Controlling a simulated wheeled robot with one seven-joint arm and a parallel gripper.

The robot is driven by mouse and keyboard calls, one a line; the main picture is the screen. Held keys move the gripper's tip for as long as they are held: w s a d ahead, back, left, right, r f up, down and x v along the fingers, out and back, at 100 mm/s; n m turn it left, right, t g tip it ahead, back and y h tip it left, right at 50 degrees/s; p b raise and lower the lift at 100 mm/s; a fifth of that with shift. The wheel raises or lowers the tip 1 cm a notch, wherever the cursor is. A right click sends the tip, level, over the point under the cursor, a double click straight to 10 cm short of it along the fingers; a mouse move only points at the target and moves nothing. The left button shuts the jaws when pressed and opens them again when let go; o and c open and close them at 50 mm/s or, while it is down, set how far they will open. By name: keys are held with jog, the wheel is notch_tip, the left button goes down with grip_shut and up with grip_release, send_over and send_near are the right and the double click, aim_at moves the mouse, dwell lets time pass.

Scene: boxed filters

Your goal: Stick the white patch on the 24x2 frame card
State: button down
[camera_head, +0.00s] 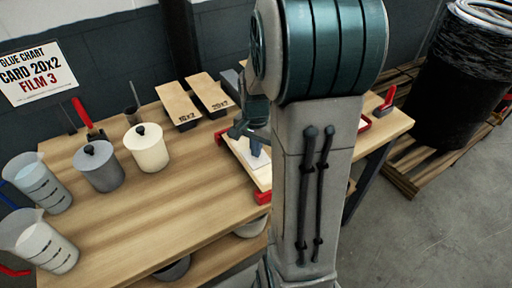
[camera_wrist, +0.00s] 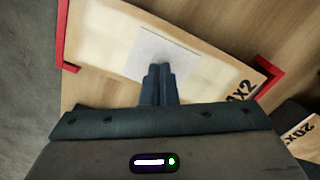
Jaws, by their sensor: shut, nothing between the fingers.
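The frame card (camera_wrist: 105,50) lies between red corner brackets. It also shows in the head view (camera_head: 240,150), partly behind my arm. Its black label (camera_wrist: 240,92) ends in "X2"; the first digits are not clear. The white patch (camera_wrist: 160,50) lies flat on the card's pale face, near the far edge in the wrist view. It shows in the head view (camera_head: 257,160) too. My gripper (camera_wrist: 160,70) is shut and empty. Its fingertips are over the patch's near edge; I cannot tell whether they touch it.
Two labelled cards (camera_head: 178,105) (camera_head: 210,95) lie at the back of the wooden table (camera_head: 190,200). A grey canister (camera_head: 98,168), a cream canister (camera_head: 147,150) and two measuring jugs (camera_head: 38,180) (camera_head: 45,247) stand at left. A wall sign (camera_head: 38,73) reads "GLUE CHART CARD 20X2 FILM 3".

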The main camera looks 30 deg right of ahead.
jog(key=shift+f+b, duration=0.3)
jog(key=shift+f, duration=0.15)
dwell(0.6)
jog(key=shift+s+r, duration=0.1)
dwell(1.0)
jog(key=shift+r+p, duration=2.85)
jog(key=shift+r, duration=0.7)
jog(key=shift+a, duration=0.1)
jog(key=s+a+r+n+t, duration=0.3)
jog(key=s+a+r+n, duration=0.5)
jog(key=s+a+n, duration=0.3)
jog(key=shift+s+a+r+n, duration=0.35)
jog(key=shift+s+a, duration=0.1)
jog(key=shift+a, duration=0.1)
